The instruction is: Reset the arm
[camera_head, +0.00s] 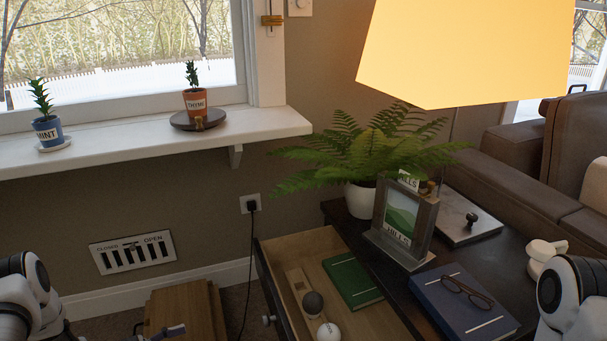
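My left arm enters at the lower left. A small grey part at the bottom edge, in front of the wooden box, seems to be the tip of my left gripper (168,332). The rest of that gripper is cut off, so its opening cannot be told. My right arm's white and dark links show at the lower right, beside the dark side table (459,254). My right gripper is out of the picture or hidden. I see nothing held.
An open drawer (263,270) holds a green book (352,281), a dark ball and a white ball. The table bears a fern, picture frame (405,222), lamp and blue book (455,315) with glasses. A wooden box (185,305) stands below the sill (262,124) with potted herbs.

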